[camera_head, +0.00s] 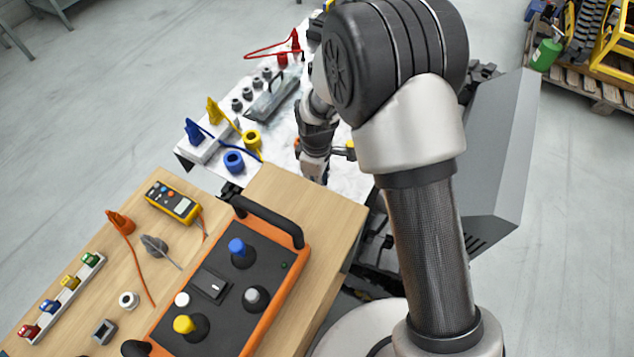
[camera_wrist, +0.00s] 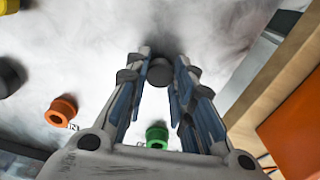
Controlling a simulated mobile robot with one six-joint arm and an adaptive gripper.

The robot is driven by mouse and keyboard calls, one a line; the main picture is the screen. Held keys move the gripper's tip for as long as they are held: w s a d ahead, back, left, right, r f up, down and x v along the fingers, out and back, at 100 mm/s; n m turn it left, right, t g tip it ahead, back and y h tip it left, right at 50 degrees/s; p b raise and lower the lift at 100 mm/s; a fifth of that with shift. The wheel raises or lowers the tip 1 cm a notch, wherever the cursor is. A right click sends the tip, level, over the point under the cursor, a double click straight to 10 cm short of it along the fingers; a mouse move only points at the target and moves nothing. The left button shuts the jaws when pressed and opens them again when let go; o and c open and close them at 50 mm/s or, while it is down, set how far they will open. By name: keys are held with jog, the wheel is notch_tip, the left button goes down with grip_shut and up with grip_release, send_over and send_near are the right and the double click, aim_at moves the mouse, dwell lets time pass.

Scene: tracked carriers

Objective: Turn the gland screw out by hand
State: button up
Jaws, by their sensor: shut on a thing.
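My gripper (camera_wrist: 160,80) points down at the pale marbled worktop, its blue-padded fingers on either side of a dark grey round piece, which I take to be the gland screw (camera_wrist: 160,72). The fingertips close on its sides. I cannot see its thread or how deep it sits. In the head view my gripper (camera_head: 316,172) is over the near right part of the white worktop (camera_head: 345,182), and the gland screw is hidden there.
An orange ring-topped piece (camera_wrist: 61,110) and a green one (camera_wrist: 157,136) stand near my gripper. A wooden bench (camera_head: 325,215) with an orange-edged control box (camera_head: 225,300) is close by. A yellow ring (camera_head: 252,140) and a blue ring (camera_head: 233,161) stand left of my gripper.

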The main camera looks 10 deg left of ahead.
jog(key=n, duration=0.9)
jog(key=shift+n, duration=0.3)
jog(key=o, duration=0.9)
